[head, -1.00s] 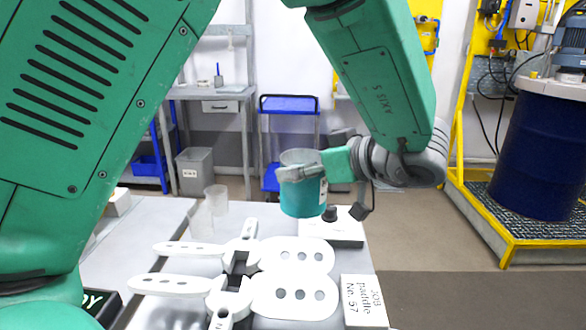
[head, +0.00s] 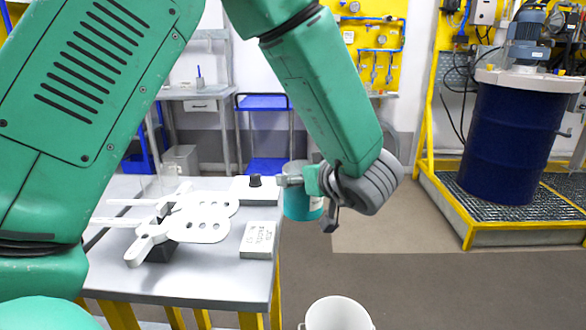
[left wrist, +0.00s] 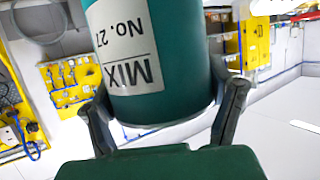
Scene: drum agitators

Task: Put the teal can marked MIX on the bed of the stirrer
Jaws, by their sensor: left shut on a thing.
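The teal can (head: 303,207) is held upright in the air by my left gripper (head: 292,181), just right of the table's right edge in the head view. In the left wrist view the can (left wrist: 165,60) fills the space between the fingers (left wrist: 165,115), and its white label reads MIX No. 27, upside down. A low white box with a black knob (head: 241,192), which looks like the stirrer, sits at the table's far right corner, left of the can. My right gripper is not in view.
The grey table (head: 205,284) holds white paddle-shaped parts (head: 200,226), a lettered block (head: 258,239) and a clear beaker (head: 168,178). A white round container (head: 338,314) stands at the bottom edge. A blue drum with a motor (head: 512,140) stands on a yellow-edged grate at right.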

